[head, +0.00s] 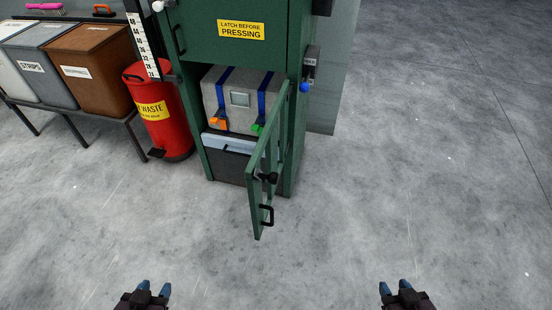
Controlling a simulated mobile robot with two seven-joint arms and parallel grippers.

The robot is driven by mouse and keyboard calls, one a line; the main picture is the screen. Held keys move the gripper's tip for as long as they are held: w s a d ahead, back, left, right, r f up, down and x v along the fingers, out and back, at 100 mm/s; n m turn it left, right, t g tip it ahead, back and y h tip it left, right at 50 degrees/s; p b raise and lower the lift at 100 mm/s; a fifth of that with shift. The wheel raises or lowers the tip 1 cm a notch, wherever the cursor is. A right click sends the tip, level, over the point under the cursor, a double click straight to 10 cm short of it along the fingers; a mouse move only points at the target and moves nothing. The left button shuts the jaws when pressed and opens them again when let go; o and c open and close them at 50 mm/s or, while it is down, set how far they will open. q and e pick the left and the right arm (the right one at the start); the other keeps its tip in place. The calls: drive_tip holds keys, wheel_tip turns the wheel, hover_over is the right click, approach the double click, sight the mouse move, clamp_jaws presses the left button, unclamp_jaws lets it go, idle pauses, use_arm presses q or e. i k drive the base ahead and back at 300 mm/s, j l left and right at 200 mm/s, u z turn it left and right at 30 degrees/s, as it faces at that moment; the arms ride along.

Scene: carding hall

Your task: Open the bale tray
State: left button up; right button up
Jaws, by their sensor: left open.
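A green press cabinet (205,45) stands at the upper middle, with its lower door (265,165) swung open toward me. A black handle (266,215) is low on the door. Inside sits a grey bale (240,117) with blue straps and an orange and a green buckle. Under it is a pale blue-grey ledge over a dark front (228,165), perhaps the bale tray; the door partly hides it. My left gripper (154,285) and right gripper (395,284) are both open and empty at the bottom edge, well apart from the cabinet.
A red waste bin (165,115) stands left of the cabinet. A table with several bins, one brown (92,65), is farther left. A blue-knobbed lever (305,87) is on the cabinet's right side. The floor in front and right is clear.

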sight(239, 140)
drive_tip(key=i+j, duration=0.15)
drive_tip(key=j, duration=0.25)
drive_tip(key=i+j, duration=0.1)
drive_tip(key=j, duration=0.3)
drive_tip(key=i+j, duration=0.15)
drive_tip(key=j, duration=0.25)
drive_tip(key=i+j, duration=0.1)
drive_tip(key=j, duration=0.3)
drive_tip(key=i+j, duration=0.15)
drive_tip(key=j, duration=0.25)
drive_tip(key=i+j, duration=0.1)
drive_tip(key=j, duration=0.25)
drive_tip(key=i+j, duration=0.15)
drive_tip(key=j, duration=0.25)
drive_tip(key=i+j, duration=0.2)
drive_tip(key=i, duration=0.4)
